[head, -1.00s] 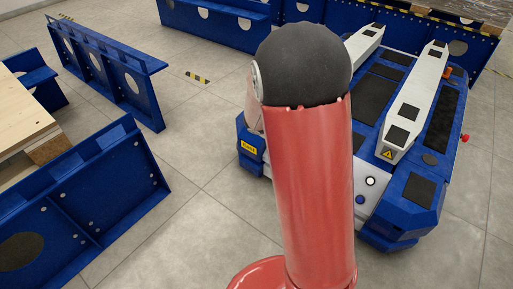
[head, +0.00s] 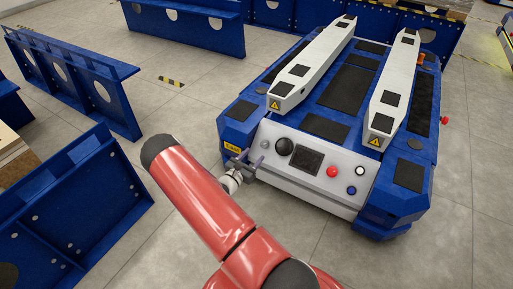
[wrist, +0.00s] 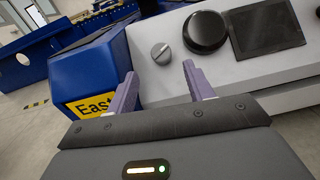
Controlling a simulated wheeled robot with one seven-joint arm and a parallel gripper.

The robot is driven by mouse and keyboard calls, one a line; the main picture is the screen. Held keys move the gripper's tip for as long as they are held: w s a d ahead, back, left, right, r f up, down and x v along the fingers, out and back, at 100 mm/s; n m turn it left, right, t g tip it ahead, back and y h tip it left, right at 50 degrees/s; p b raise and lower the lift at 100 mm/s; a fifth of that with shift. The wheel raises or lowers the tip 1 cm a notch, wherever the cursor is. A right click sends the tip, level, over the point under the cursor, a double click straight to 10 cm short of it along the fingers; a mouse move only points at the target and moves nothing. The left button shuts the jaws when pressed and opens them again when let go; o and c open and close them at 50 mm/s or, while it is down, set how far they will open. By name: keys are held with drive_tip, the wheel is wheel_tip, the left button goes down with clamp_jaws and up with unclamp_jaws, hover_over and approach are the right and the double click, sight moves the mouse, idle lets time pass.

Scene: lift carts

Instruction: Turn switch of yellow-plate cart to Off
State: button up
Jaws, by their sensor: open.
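The blue lift cart (head: 405,200) has a yellow plate (head: 232,148) at its left front corner. In the wrist view the plate (wrist: 88,106) is partly cut off and reads "East". A small round grey switch (wrist: 161,53) sits on the cart's white panel (head: 300,190), left of a large black knob (wrist: 205,32). Its ridge looks slanted; no Off mark is legible. My gripper (wrist: 160,70) is open and empty. Its two purple fingers point at the panel, below the switch in the wrist view and apart from it. In the head view my gripper (head: 249,160) is at the panel's left end.
The panel also carries a dark screen (head: 306,159), a red button (head: 332,171) and a blue button (head: 351,190). Blue metal frames (head: 75,215) stand on the left and at the back (head: 190,20).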

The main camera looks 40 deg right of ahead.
sight(263, 146)
drive_tip(key=x, duration=0.6)
drive_tip(key=shift+d, duration=0.4)
drive_tip(key=c, duration=1)
